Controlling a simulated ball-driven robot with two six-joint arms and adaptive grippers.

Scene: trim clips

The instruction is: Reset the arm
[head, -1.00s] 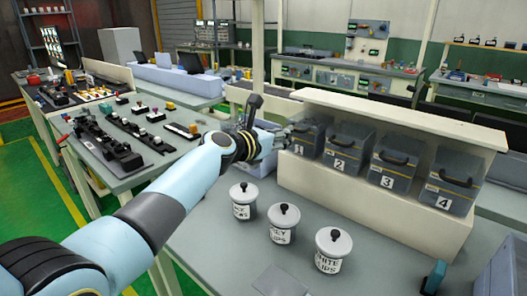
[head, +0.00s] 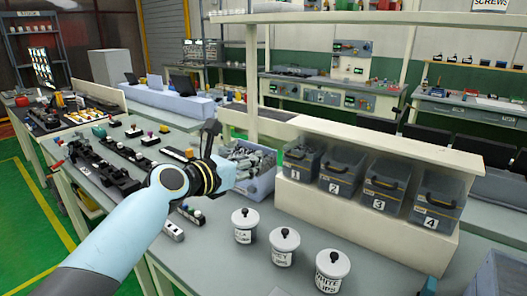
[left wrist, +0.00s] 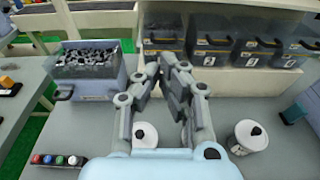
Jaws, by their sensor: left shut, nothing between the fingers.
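My left gripper (head: 228,172) is in front of the grey bin of loose parts (head: 262,185), left of the numbered bins. In the left wrist view, the gripper's fingers (left wrist: 174,66) come together at the tips with nothing between them. The numbered bins 1 (head: 300,160), 2 (head: 340,172), 3 (head: 383,190) and 4 (head: 435,204) stand in a row in a cream shelf. Fingers are partly hidden in the head view by the wrist. My right gripper is not in view.
Three white lidded jars, left (head: 244,228), middle (head: 285,249) and right (head: 332,272), stand on the grey table. A strip of coloured buttons (left wrist: 58,160) lies left of the gripper. A workbench with black parts (head: 95,165) stands left.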

